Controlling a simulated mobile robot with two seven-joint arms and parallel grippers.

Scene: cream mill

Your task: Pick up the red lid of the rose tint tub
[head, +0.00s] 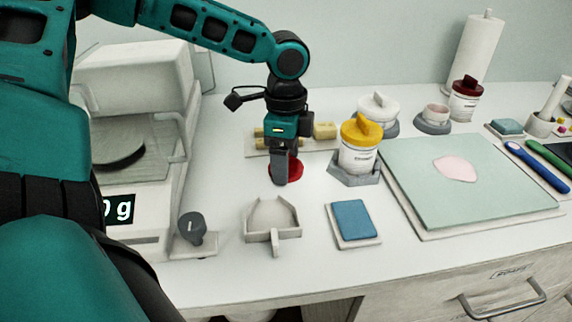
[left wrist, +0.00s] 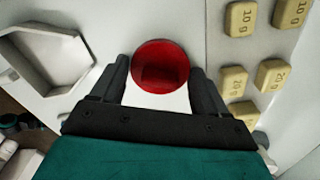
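A round red lid (head: 296,169) lies on the white worktop, partly hidden behind my left gripper (head: 280,179) in the head view. In the left wrist view the red lid (left wrist: 161,64) shows from above, with a raised or recessed square part on it. The two fingers of my left gripper (left wrist: 160,75) stand apart on either side of the lid, with a gap showing on both sides. A small open tub with a pinkish top (head: 436,112) stands in a grey holder at the back; I cannot read its label. My right gripper is not in view.
A tray with yellow weights (head: 325,130) is just behind the gripper. A white scoop (head: 271,222) and a blue block (head: 353,219) lie in front. A yellow-lidded tub (head: 360,146) stands to the right; a balance (head: 130,150) stands left. A dark-red-lidded tub (head: 464,103) is farther back.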

